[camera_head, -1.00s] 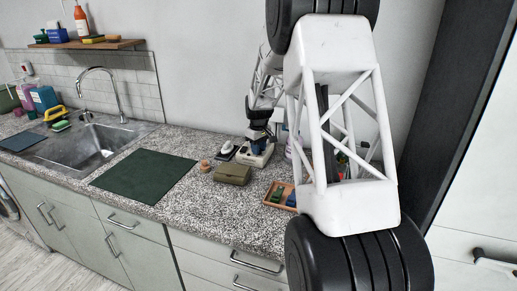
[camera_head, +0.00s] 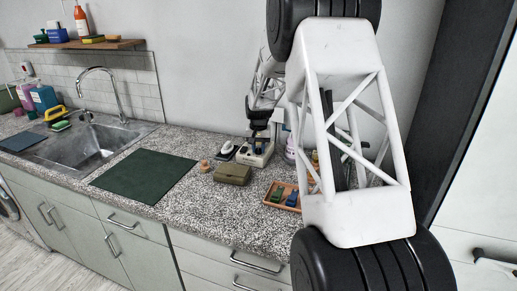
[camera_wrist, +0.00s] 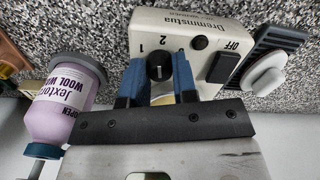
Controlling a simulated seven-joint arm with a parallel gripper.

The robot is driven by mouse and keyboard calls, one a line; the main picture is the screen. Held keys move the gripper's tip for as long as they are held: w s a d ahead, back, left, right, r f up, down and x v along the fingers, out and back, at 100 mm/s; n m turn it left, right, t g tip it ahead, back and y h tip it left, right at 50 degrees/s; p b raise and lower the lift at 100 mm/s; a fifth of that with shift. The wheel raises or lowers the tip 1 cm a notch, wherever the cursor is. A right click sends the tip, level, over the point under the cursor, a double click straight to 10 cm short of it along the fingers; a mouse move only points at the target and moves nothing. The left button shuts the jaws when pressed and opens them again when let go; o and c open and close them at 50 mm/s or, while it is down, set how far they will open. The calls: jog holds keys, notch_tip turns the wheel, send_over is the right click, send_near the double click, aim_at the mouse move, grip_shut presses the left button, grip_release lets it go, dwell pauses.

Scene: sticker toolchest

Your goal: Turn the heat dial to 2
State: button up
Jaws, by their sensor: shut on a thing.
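The heat dial (camera_wrist: 154,68) is a dark round knob on a cream unit (camera_wrist: 205,22) with a brand name, printed marks 1 and 2, and a black switch by the word OFF. In the head view the unit (camera_head: 256,158) stands at the back of the counter. My gripper (camera_wrist: 159,78) has one blue finger on each side of the dial and is shut on it. The fingers hide the dial's sides. A small light mark shows on the dial's face; I cannot tell for certain which number it faces.
A lilac wool wash bottle (camera_wrist: 68,100) stands close on the left in the wrist view. A white item on a dark ribbed base (camera_wrist: 264,72) is to the right. An olive box (camera_head: 232,174) and a wooden tray (camera_head: 268,199) lie in front. A green mat (camera_head: 145,176) is further left.

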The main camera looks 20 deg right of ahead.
aim_at(258, 149)
jog(key=shift+m, duration=0.9)
jog(key=o, duration=0.9)
jog(key=shift+r, duration=0.1)
jog(key=shift+r, duration=3.85)
